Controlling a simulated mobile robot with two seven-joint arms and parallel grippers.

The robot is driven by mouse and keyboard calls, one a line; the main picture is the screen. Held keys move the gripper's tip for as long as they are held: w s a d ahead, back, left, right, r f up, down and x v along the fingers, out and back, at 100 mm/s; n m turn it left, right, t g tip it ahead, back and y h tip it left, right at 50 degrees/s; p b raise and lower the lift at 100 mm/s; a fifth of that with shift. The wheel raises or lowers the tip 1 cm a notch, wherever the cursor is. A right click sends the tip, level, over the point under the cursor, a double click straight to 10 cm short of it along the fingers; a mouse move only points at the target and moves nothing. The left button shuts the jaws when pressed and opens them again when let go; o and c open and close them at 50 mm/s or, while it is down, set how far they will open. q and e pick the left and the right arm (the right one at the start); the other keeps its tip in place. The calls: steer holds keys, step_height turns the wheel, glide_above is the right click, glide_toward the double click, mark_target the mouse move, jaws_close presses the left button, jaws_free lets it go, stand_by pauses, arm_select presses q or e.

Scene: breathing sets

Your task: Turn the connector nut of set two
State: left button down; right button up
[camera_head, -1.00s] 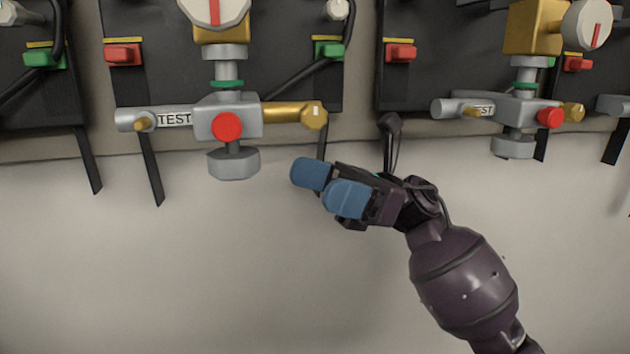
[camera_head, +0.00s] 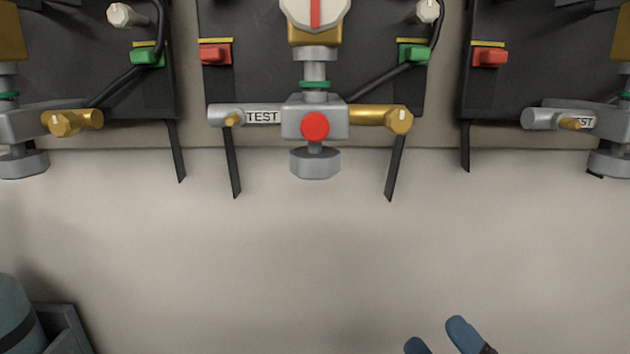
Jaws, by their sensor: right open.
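Three breathing sets hang in a row on the wall, and no set number is readable. The middle set has a grey valve body (camera_head: 346,116) with a red button (camera_head: 315,126) and a TEST label. A brass hexagonal nut (camera_head: 400,121) is at the right end of its brass arm. A grey faceted nut (camera_head: 315,163) hangs below the body. I cannot tell which is the connector nut. My right gripper (camera_head: 441,341) shows only its two blue fingertips at the bottom edge. They are apart and empty, well below the middle set. My left gripper is out of view.
The left set's brass nut (camera_head: 64,123) and the right set's grey fitting (camera_head: 541,118) flank the middle set. Black straps (camera_head: 233,165) hang below the panels. The pale wall below is clear. A blue-grey shape (camera_head: 18,315) fills the lower left corner.

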steer(key=s+d+f+m+g+h, duration=0.1)
steer(key=s+d+f+m+h, duration=0.2)
steer(key=s+f+m+h, duration=0.45)
steer(key=s+d+f+m+g+h, duration=0.1)
steer(key=s+d+f+m+h, duration=0.4)
steer(key=f+m, duration=0.45)
steer(key=s+d+f+m+g+h, duration=0.1)
steer(key=s+f+m+g+h, duration=0.45)
steer(key=s, duration=1.15)
arm_select(q)
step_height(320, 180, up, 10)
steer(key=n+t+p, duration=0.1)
steer(key=p, duration=1.3)
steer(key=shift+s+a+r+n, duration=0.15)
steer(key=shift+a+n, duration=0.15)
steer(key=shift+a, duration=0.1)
arm_select(e)
step_height(320, 180, up, 8)
steer(key=d+m+y, duration=0.1)
steer(key=shift+f+m+y, duration=0.15)
steer(key=shift+m+y, duration=0.15)
steer(key=shift+m, duration=0.05)
steer(key=shift+f, duration=0.1)
